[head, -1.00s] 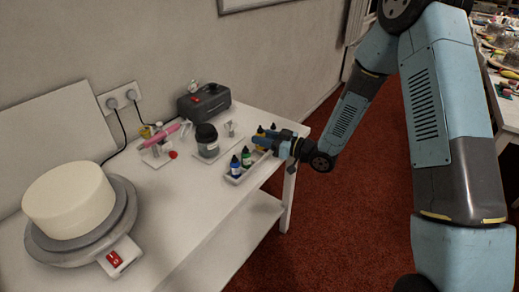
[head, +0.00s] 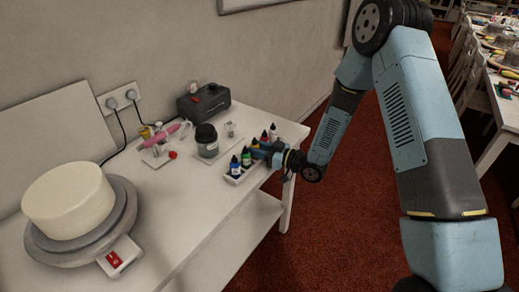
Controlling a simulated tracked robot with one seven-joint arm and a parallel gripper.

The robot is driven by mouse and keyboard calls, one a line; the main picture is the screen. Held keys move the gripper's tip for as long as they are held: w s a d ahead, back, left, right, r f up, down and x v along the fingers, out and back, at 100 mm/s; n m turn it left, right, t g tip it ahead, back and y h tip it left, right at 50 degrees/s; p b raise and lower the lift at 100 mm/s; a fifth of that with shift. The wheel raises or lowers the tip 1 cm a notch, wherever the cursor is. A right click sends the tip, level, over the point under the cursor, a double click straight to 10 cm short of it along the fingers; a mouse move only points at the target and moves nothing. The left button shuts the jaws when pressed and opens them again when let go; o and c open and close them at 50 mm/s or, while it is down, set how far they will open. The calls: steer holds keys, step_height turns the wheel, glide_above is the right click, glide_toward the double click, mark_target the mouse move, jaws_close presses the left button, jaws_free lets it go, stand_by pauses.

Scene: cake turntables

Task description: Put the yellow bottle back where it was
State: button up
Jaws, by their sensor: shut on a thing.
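The yellow bottle (head: 255,145) shows only as a small yellow patch with a dark tip at my gripper's fingers. My gripper (head: 260,150) is shut on it, over the white bottle tray (head: 236,180) at the table's right side. The bottle is in line with the row, between the green bottle (head: 246,160) and the red bottle (head: 264,139). Its lower part is hidden by my gripper, so I cannot tell whether it touches the tray floor. The blue bottle (head: 234,167) stands at the near end of the row. A pink bottle (head: 273,133) stands at the far end.
A dark-lidded jar (head: 207,142) stands left of the tray, with a small metal cup (head: 230,128) behind it. A dark compressor box (head: 204,102) is at the wall. A white cake (head: 69,200) sits on a turntable (head: 122,213) at left. The table's front middle is clear.

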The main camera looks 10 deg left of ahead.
steer(key=o, duration=0.4)
steer(key=shift+o, duration=0.3)
steer(key=v, duration=1.2)
steer(key=shift+r, duration=0.15)
